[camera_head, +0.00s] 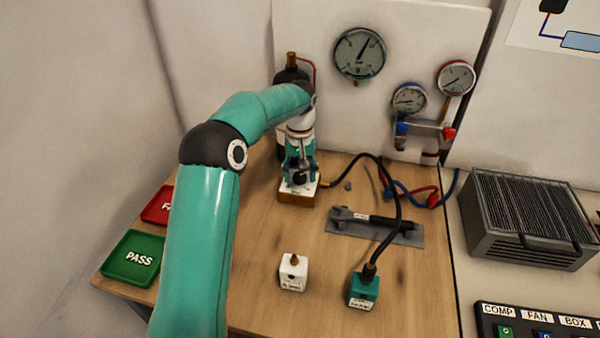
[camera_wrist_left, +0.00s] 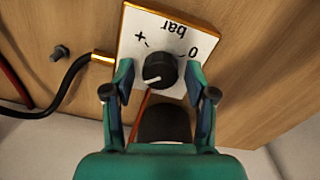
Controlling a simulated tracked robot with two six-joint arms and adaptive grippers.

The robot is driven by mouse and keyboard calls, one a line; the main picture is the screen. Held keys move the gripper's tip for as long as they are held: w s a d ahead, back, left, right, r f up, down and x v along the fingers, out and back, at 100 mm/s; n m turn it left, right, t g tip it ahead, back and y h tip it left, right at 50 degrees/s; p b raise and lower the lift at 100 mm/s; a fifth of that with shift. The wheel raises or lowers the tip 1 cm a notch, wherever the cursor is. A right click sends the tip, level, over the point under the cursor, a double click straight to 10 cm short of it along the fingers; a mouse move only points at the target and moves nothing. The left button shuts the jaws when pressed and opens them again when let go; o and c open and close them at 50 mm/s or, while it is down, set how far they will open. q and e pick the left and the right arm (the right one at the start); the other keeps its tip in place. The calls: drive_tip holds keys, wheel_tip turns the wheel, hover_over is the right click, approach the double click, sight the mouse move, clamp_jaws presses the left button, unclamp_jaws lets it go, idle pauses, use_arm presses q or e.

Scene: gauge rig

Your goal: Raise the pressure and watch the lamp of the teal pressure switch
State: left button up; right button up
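The teal pressure switch (camera_head: 363,291) stands at the front of the bench with a black hose (camera_head: 398,205) on its top. The hose runs back to the pressure box (camera_head: 299,195), which has a white top marked "bar", "0" and "+". I cannot make out a lit lamp on the switch. My left gripper (camera_head: 300,172) points down over the box. In the left wrist view its fingers (camera_wrist_left: 159,82) are open, one on each side of the black knob (camera_wrist_left: 160,70), with a gap on both sides. My right gripper is not in view.
A large gauge (camera_head: 359,54) and two smaller gauges (camera_head: 410,99) (camera_head: 455,78) hang at the back. A white switch (camera_head: 293,272) stands left of the teal one. A wrench (camera_head: 372,218) lies on a grey mat. Green PASS (camera_head: 133,258) and red (camera_head: 157,205) trays lie left.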

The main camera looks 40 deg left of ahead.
sight(300, 174)
use_arm(q)
drive_tip(key=c, duration=0.9)
drive_tip(key=shift+r+m+p, duration=0.15)
drive_tip(key=shift+m+p, duration=0.35)
drive_tip(key=o, duration=1.2)
drive_tip(key=shift+c, duration=0.2)
wheel_tip(300, 174, up, 12)
